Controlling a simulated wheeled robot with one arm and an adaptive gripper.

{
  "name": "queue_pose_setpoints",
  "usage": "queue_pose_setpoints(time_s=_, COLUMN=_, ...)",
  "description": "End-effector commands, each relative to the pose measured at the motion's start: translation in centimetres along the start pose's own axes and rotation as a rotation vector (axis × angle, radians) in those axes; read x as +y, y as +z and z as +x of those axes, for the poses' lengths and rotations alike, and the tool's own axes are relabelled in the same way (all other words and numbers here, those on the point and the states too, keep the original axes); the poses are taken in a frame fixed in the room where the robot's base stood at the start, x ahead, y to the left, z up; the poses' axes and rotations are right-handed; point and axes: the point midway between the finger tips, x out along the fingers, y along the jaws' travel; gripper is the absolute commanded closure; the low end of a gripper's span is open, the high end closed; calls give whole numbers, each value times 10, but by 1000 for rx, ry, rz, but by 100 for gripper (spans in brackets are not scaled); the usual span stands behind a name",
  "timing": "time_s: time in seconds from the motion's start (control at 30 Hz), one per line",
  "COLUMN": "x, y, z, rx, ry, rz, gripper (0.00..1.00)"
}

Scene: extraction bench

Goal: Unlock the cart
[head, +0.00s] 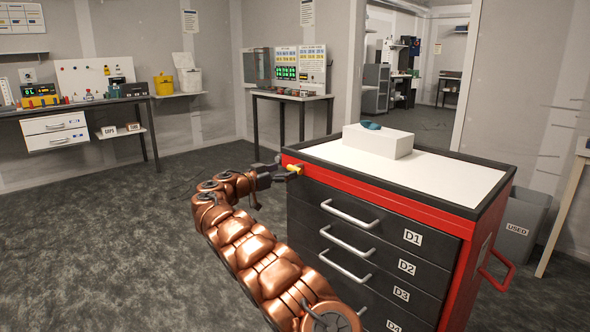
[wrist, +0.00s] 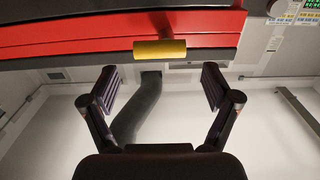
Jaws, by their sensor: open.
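The cart (head: 374,199) is red and black with a white top and drawers labelled D1, D2, D3 and lower. A small yellow cylindrical piece (head: 294,168) sticks out at its left corner, by the top drawer. In the wrist view the yellow piece (wrist: 160,49) lies across the red edge. My gripper (head: 280,172) is at that corner, close to the yellow piece. In the wrist view my gripper (wrist: 158,78) is open and empty. The yellow piece is just beyond the fingertips, roughly centred between them; contact is not visible.
A grey bin (head: 522,222) labelled USED is right of the cart. Benches (head: 60,111) line the back wall. The floor (head: 110,240) at left is clear.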

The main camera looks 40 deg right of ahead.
Motion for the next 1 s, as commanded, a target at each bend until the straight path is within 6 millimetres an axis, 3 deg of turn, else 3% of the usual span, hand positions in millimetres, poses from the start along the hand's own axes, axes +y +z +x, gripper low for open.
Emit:
queue_pose_setpoints(time_s=0.33, x=0, y=0, z=45, rx=-3, ry=0, rz=2, gripper=12)
queue_pose_setpoints(time_s=0.77, x=0, y=0, z=53, rx=0, ry=-1, rz=-1, gripper=12)
queue_pose_setpoints(time_s=1.0, x=0, y=-1, z=53, rx=0, ry=0, rz=-1, gripper=38)
